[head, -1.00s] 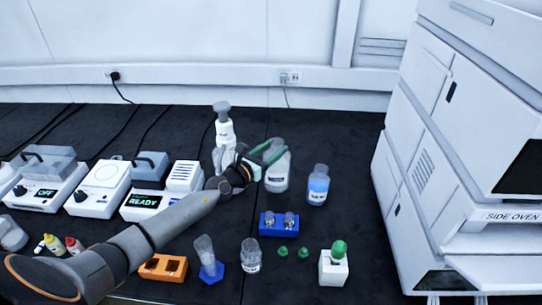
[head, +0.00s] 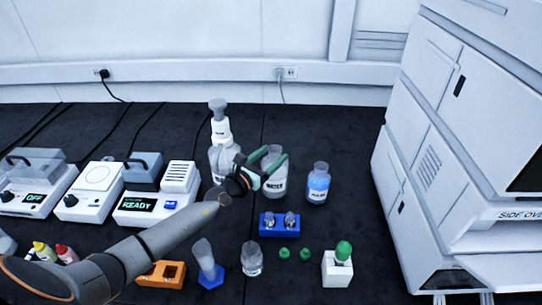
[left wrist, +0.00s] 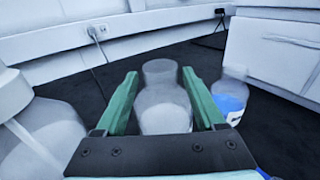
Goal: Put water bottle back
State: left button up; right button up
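The water bottle (head: 272,187), clear with a white WATER label, stands upright on the dark bench between the white dispenser bottle and the blue-liquid bottle. My left gripper (head: 271,156) has its green fingers on either side of the bottle's upper part. In the left wrist view the bottle (left wrist: 164,108) stands between the fingers (left wrist: 157,85), with a gap visible on each side, so the gripper is open around it. My right gripper is not seen.
A blue-liquid bottle (head: 317,186) stands close on the right, a pump-top bottle (head: 221,150) close on the left. A blue vial rack (head: 280,224), a glass jar (head: 252,262) and green caps (head: 284,253) lie in front. The side oven (head: 450,130) fills the right.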

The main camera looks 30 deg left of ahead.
pick_arm(q)
jog(key=shift+o, duration=0.5)
jog(key=shift+r, duration=0.15)
jog(key=s+a+p, duration=0.1)
jog(key=s, duration=1)
jog(key=shift+s+a+r, duration=0.25)
jog(key=shift+s+a, duration=0.05)
jog(key=shift+s, duration=0.1)
